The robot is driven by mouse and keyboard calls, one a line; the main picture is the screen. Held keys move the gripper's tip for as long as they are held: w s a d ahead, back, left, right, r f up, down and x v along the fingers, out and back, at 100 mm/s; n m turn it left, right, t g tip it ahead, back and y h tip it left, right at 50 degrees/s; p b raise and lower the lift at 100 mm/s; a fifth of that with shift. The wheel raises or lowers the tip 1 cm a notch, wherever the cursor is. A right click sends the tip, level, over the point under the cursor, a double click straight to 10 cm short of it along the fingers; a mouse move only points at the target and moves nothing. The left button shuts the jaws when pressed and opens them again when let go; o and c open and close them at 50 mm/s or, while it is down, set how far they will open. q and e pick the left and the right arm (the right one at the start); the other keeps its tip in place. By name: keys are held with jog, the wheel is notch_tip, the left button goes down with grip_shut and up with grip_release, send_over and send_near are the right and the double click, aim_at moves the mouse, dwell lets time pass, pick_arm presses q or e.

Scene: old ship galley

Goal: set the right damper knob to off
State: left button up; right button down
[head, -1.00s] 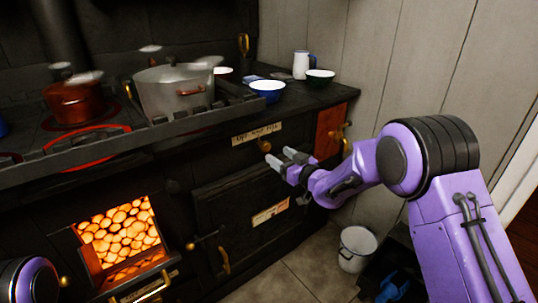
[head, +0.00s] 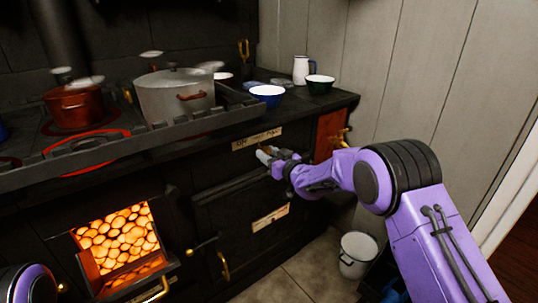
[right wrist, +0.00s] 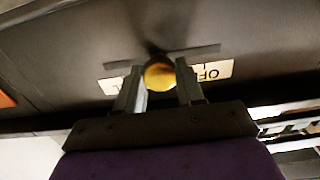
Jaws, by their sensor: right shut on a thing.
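The right damper knob (right wrist: 160,73) is a round brass knob on the dark stove front. It shows between my fingers in the right wrist view; in the head view my gripper mostly hides it. A pale label plate (head: 257,139) sits just above it, and "OFF" reads upside down on it in the right wrist view (right wrist: 213,71). My right gripper (head: 264,155) is shut on the knob, with a finger on either side of it in the right wrist view (right wrist: 163,84). Which way the knob points cannot be told. My left gripper is out of view.
Pots stand on the stove top behind a rail (head: 150,136). A blue bowl (head: 268,98), a green bowl (head: 320,86) and a white jug (head: 301,68) stand at the right end. The firebox (head: 118,238) glows open at lower left. A white bucket (head: 358,254) stands on the floor.

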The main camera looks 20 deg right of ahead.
aim_at(242, 153)
jog(key=a, duration=0.2)
jog(key=s+a, duration=0.1)
jog(key=s+a+p, duration=0.1)
jog(key=a, duration=0.1)
jog(key=shift+a, duration=0.3)
jog(key=shift+a+f, duration=0.1)
jog(key=shift+a, duration=0.05)
jog(key=shift+s, duration=0.1)
jog(key=c, duration=0.7)
grip_release()
jog(key=shift+a, duration=0.2)
jog(key=shift+d, duration=0.15)
jog(key=shift+s+d, duration=0.1)
jog(key=v, duration=1)
jog(key=shift+s, duration=0.15)
